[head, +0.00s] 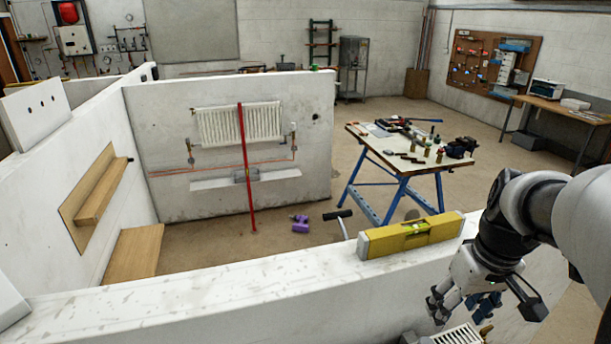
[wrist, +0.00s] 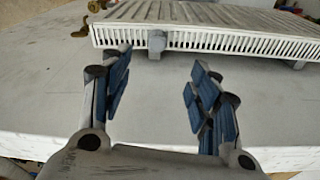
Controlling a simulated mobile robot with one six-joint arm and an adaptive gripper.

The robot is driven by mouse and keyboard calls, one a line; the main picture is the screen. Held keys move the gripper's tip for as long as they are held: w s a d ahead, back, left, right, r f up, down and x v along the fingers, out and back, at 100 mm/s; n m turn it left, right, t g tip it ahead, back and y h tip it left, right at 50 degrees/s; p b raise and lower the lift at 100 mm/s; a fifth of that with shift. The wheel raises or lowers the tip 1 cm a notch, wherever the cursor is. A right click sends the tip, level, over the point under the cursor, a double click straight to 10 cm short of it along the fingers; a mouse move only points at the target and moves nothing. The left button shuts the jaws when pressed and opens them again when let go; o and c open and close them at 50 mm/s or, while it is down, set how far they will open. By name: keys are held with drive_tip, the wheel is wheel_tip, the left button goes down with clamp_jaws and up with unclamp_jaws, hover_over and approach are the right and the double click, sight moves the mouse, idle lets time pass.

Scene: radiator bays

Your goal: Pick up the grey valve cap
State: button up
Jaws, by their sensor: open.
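My gripper (head: 462,305) hangs over the near side of the white wall, by a white radiator (head: 460,335). In the wrist view, my gripper (wrist: 160,95) is open, its blue-padded fingers apart with nothing between them. The radiator (wrist: 215,25) lies beyond the fingertips. A grey-blue block (wrist: 157,42) sits at the radiator's edge, perhaps a bracket.
A yellow spirit level (head: 410,236) lies on the wall top (head: 180,303), left of my arm. A workbench (head: 362,138) with tools stands beyond. A purple tool (head: 300,223) lies on the floor. The pale wall surface between my fingers and the radiator looks clear.

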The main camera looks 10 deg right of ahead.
wheel_tip(320, 180, down, 4)
drive_tip(key=w, duration=0.2)
drive_tip(key=b, duration=0.2)
hover_over(428, 343)
drive_tip(key=f, duration=0.8)
drive_tip(key=shift+s+a+f, duration=0.1)
drive_tip(key=shift+s+f, duration=0.05)
drive_tip(key=shift+s, duration=0.05)
drive_tip(key=shift+s+f, duration=0.15)
drive_tip(key=shift+f, duration=0.4)
drive_tip(key=f, duration=0.4)
drive_tip(key=shift+w, duration=0.4)
drive_tip(key=c, duration=0.8)
drive_tip(key=shift+c, duration=0.2)
